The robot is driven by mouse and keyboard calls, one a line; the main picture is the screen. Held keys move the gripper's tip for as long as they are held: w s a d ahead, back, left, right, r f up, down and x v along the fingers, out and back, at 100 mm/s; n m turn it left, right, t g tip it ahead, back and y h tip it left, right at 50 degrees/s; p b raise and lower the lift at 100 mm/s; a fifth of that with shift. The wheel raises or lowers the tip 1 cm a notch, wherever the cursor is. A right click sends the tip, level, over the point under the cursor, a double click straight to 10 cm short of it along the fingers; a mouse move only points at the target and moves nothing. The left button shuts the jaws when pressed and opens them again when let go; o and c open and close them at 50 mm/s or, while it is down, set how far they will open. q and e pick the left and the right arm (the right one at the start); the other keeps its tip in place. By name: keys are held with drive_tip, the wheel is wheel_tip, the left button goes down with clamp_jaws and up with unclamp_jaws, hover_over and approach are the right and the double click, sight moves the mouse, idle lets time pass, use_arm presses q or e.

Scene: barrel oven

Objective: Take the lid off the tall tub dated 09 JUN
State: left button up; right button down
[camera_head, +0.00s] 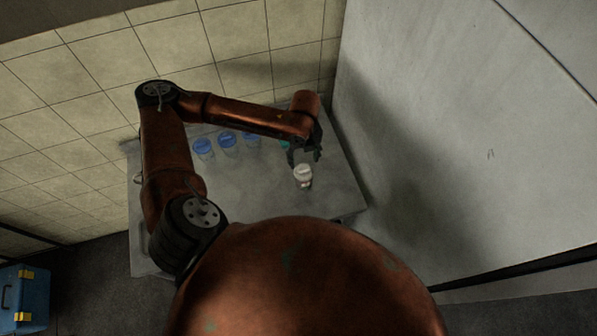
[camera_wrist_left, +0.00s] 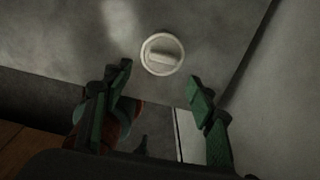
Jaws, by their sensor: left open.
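A white tub (camera_head: 303,181) with a pale round lid stands upright on the grey table, and its label is too small to read. From above, its white lid (camera_wrist_left: 162,54) shows a raised bar across the top. My left gripper (camera_head: 304,156) is open and empty, just behind the tub in the head view. In the left wrist view its two green fingers (camera_wrist_left: 158,82) are spread, with the lid just beyond the fingertips and between them in line. I cannot tell the height of the fingers above the lid. My right gripper is out of view.
Blue-lidded tubs (camera_head: 203,147), (camera_head: 227,139) stand along the back of the table (camera_head: 250,205), with another partly behind my arm. A teal lid (camera_head: 284,144) shows beside my gripper. A pale wall (camera_head: 440,130) rises close on the right. The table's front middle is clear.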

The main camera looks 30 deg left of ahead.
sight(304, 168)
use_arm(q)
drive_tip(key=shift+a+f, duration=0.15)
drive_tip(key=shift+a, duration=0.05)
drive_tip(key=f, duration=0.4)
drive_tip(key=w+f+p, duration=0.1)
drive_tip(key=f, duration=0.2)
drive_tip(key=shift+f, duration=0.1)
drive_tip(key=shift+c, duration=0.6)
drive_tip(key=c, duration=0.7)
